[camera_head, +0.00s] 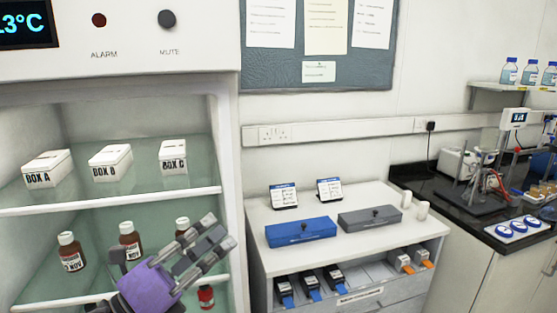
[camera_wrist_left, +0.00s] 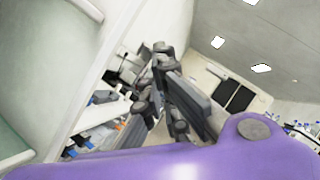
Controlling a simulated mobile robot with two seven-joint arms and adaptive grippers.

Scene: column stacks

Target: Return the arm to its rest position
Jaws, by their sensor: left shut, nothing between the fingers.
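My left gripper (camera_head: 207,247), with a purple body and grey fingers, is in front of the lower shelf of the open fridge (camera_head: 228,150), near its right side. Its fingers point up and to the right. It is shut and empty. In the left wrist view the gripper (camera_wrist_left: 165,85) shows grey fingers beyond the purple body, with the cabinet and room behind. It hides part of the lower shelf and a bottle there. My right gripper does not show.
White boxes, including BOX A (camera_head: 47,168), stand on the upper shelf. Brown bottles, one of them at the left (camera_head: 70,252), stand on the lower shelf. A white cabinet (camera_head: 350,250) with a blue case (camera_head: 300,232) and a grey case (camera_head: 370,218) stands right of the fridge.

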